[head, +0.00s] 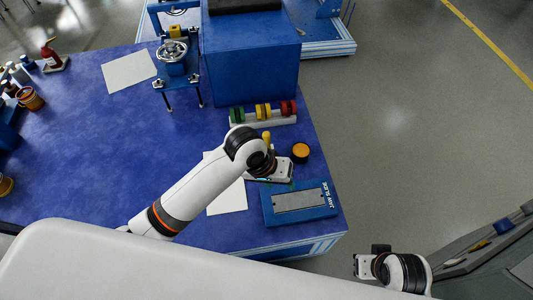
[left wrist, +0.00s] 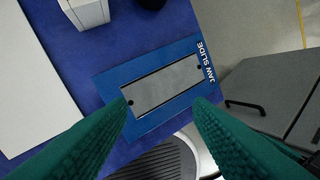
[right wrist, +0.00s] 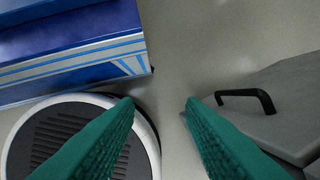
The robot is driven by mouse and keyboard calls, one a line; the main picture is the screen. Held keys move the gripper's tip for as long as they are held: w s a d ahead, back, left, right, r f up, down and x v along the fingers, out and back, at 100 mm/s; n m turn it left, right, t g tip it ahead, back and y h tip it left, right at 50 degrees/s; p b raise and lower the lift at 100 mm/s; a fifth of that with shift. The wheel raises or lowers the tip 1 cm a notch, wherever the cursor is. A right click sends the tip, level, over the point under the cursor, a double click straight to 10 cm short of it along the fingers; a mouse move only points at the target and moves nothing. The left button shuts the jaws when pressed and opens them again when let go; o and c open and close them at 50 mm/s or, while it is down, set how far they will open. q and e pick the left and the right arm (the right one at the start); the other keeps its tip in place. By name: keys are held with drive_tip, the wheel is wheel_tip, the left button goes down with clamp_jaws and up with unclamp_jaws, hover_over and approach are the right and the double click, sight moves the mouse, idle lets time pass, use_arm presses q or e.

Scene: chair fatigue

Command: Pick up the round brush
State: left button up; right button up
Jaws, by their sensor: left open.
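I cannot pick out the round brush for certain. A yellow knob-like top (head: 267,137) stands upright just behind my left wrist in the head view; what is under it is hidden by the arm. A dark round thing with an orange top (head: 300,152) stands right of it. My left gripper (head: 286,181) is over the table near the blue "JAW SLIDE" plate (head: 322,209). In the left wrist view its green fingers (left wrist: 160,104) are apart with nothing between them, above that plate (left wrist: 115,82). My right gripper (right wrist: 160,102) is open and empty over the floor, off the table's right side.
A white box (left wrist: 85,12) stands at the top of the left wrist view. White sheets (head: 128,71) lie on the blue table (head: 90,150). A rack of coloured discs (head: 263,114) stands before a big blue block (head: 250,65). A grey cabinet (head: 490,255) is at right.

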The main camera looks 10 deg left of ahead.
use_arm(q)
drive_tip(key=w+r+n+g+y, duration=0.1)
drive_tip(key=w+r+n, duration=0.1)
drive_tip(key=w, duration=0.5)
wheel_tip(320, 180, up, 5)
drive_tip(key=n+y, duration=0.3)
drive_tip(key=n, duration=0.2)
hover_over(266, 133)
drive_tip(key=shift+d+g, duration=0.1)
drive_tip(key=shift+g, duration=0.3)
use_arm(e)
wheel_tip(266, 133, down, 6)
drive_tip(key=f, duration=0.1)
use_arm(q)
wheel_tip(266, 133, down, 6)
drive_tip(key=shift+r+b, duration=0.1)
drive_tip(key=shift+b, duration=0.95)
drive_tip(key=shift+f, duration=0.65)
wheel_tip(266, 133, down, 4)
drive_tip(key=shift+f+b, duration=0.25)
drive_tip(key=shift+b, duration=0.85)
use_arm(e)
drive_tip(key=w+v, duration=0.1)
drive_tip(key=v, duration=0.8)
drive_tip(key=shift+r, duration=0.35)
use_arm(q)
drive_tip(key=shift+c, duration=0.6)
clamp_jaws()
